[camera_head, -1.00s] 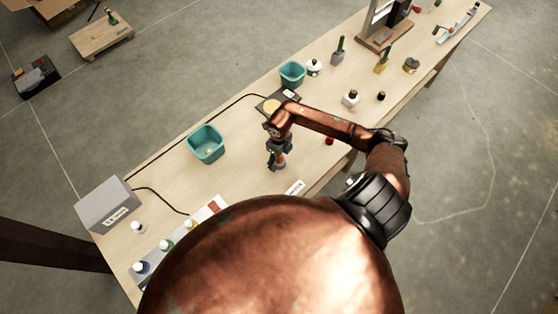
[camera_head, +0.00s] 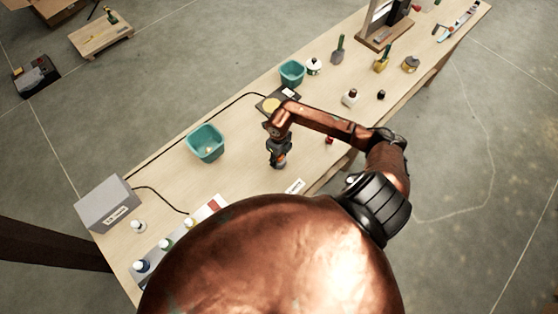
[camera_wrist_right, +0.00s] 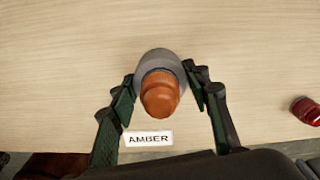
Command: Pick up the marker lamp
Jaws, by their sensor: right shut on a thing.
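The marker lamp (camera_wrist_right: 160,95) has an amber-orange dome on a round grey base. It stands on the wooden bench top in the right wrist view. My right gripper (camera_wrist_right: 163,82) has a finger on each side of it and is shut on the grey base. In the head view my right gripper (camera_head: 279,163) points down at the bench and mostly hides the lamp. A white label (camera_wrist_right: 148,138) reading "AMBER" lies beside the lamp. My left gripper is not in view.
A red lamp (camera_wrist_right: 306,110) stands to the right on the bench (camera_head: 240,185). Two teal bins (camera_head: 205,157) (camera_head: 292,84), a grey box (camera_head: 107,203) with a cable and several small bottles also stand on the bench. Bare wood lies around the gripper.

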